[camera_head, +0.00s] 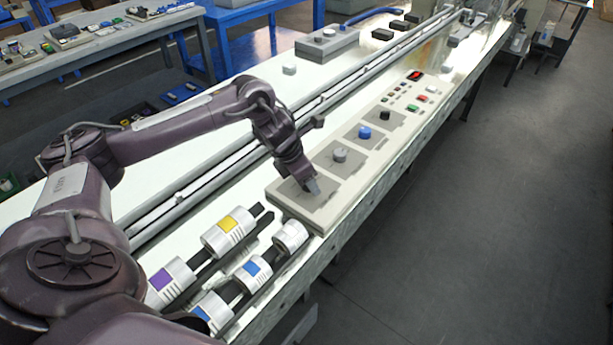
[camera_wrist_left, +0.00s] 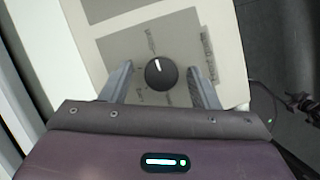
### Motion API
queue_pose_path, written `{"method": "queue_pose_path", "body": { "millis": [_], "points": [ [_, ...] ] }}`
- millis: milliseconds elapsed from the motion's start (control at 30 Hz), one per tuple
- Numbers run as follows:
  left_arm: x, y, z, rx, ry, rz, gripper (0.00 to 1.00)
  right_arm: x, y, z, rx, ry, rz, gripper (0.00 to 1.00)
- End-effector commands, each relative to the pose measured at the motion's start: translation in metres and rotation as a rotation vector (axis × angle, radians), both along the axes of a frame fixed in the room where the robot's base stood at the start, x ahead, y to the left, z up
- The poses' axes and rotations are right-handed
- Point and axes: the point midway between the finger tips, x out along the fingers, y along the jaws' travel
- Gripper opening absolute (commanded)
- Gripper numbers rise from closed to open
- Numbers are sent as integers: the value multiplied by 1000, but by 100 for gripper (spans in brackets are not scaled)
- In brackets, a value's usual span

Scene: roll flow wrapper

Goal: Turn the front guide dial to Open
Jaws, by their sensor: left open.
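A black round dial (camera_wrist_left: 161,74) with a white pointer line sits on a grey plate (camera_wrist_left: 115,48) in the left wrist view. Its pointer aims toward the top of that picture, slightly left. Small labels lie around the dial, too blurred to read. My left gripper (camera_wrist_left: 158,88) is open, with one finger on each side of the dial; I cannot tell whether they touch it. In the head view my left gripper (camera_head: 312,187) is over the nearest plate of the control panel (camera_head: 318,222), and hides that dial. My right gripper is not in view.
Farther along the panel are a grey knob (camera_head: 340,155), a blue knob (camera_head: 364,132), a black knob (camera_head: 384,115) and several buttons. Rolls with yellow (camera_head: 229,226), purple and blue labels lie on dark bars in front. Metal rails run behind the panel.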

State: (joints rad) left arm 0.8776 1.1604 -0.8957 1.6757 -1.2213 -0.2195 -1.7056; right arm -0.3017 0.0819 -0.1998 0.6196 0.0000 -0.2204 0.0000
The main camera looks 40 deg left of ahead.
Motion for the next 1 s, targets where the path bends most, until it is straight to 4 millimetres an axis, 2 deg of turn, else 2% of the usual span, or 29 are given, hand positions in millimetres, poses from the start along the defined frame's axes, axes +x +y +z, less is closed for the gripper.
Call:
{"method": "queue_pose_path", "body": {
  "millis": [233,600,1000],
  "points": [
    [1,-1,-1,0,-1,0,55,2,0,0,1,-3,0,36],
    [1,0,-1,0,-1,0,11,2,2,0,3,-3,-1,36],
    [1,-2,1,-2,-2,93,11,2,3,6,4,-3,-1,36]
  ]
}}
